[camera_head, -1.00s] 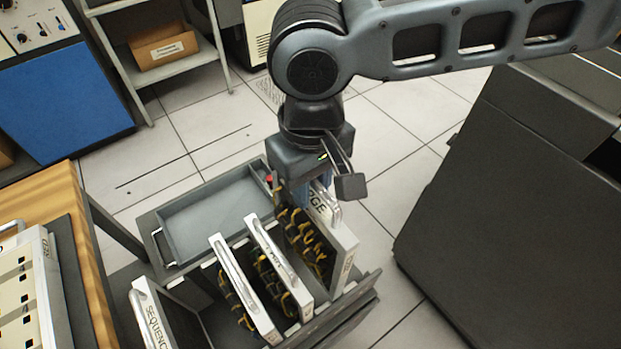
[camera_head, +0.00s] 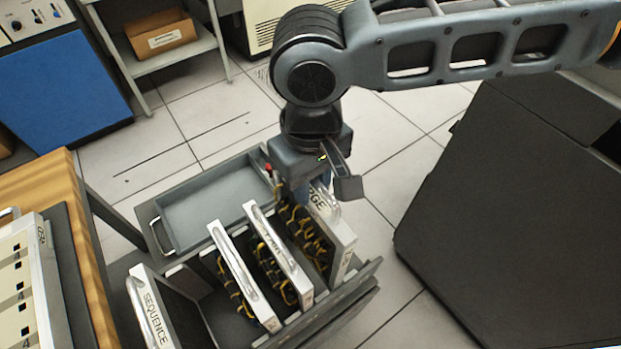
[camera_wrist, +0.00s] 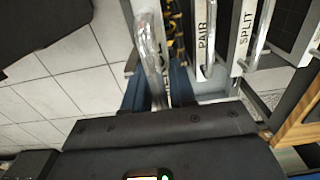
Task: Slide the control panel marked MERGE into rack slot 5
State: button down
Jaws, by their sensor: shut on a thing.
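The MERGE panel (camera_head: 340,232) is a pale upright panel with a silver handle and yellow wiring. It stands at the right end of a row of panels in a grey cart rack (camera_head: 362,276). My gripper (camera_head: 308,192) is shut on its upper part, near the handle; the fingers hide part of the label. In the wrist view my blue fingers (camera_wrist: 158,92) sit around the MERGE handle (camera_wrist: 150,50). Whether the panel's lower edge is fully seated is hidden. No slot number can be read clearly.
Left of MERGE stand the PAIR panel (camera_head: 283,258), the SPLIT panel (camera_head: 243,280) and, past a gap, the SEQUENCE panel (camera_head: 152,312). An empty grey tray (camera_head: 215,200) lies behind them. A wooden desk (camera_head: 45,180) is at left, a dark cabinet (camera_head: 500,220) at right.

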aim_at(311, 216)
jog(key=shift+f+b, duration=1.3)
jog(key=shift+f, duration=2.2)
jog(key=shift+f+b, duration=0.5)
jog(key=shift+f, duration=0.7)
jog(key=c, duration=0.9)
grip_release()
jog(key=shift+o, duration=0.3)
jog(key=shift+f, duration=0.15)
